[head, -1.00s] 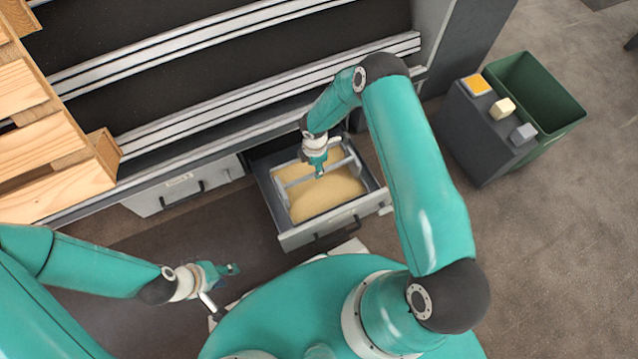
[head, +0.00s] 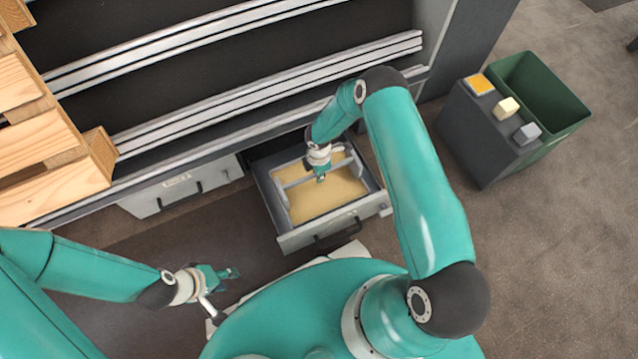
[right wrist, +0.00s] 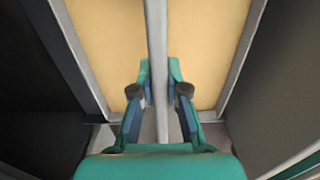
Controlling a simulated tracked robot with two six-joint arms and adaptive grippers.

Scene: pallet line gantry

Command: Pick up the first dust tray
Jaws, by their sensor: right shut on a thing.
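The dust tray (head: 285,208) sits within the open drawer (head: 297,238) under the machine. It is a grey-rimmed tray holding tan dust (head: 335,195), with a bar (head: 343,161) across it. My right gripper (head: 320,178) is at the middle of this bar. In the right wrist view, my right gripper (right wrist: 160,80) is shut on the bar (right wrist: 157,30), one finger on each side, and the tray's rim (right wrist: 82,55) shows. I cannot tell whether the tray is clear of the drawer floor. My left gripper (head: 230,273) is away to the lower left, its jaw opening unclear.
A closed drawer (head: 180,192) with a handle is left of the open one. Wooden pallets (head: 35,145) stand at the left. At the right are a dark box (head: 470,140) with several small blocks on top and an open green bin (head: 540,100). Brown floor lies between.

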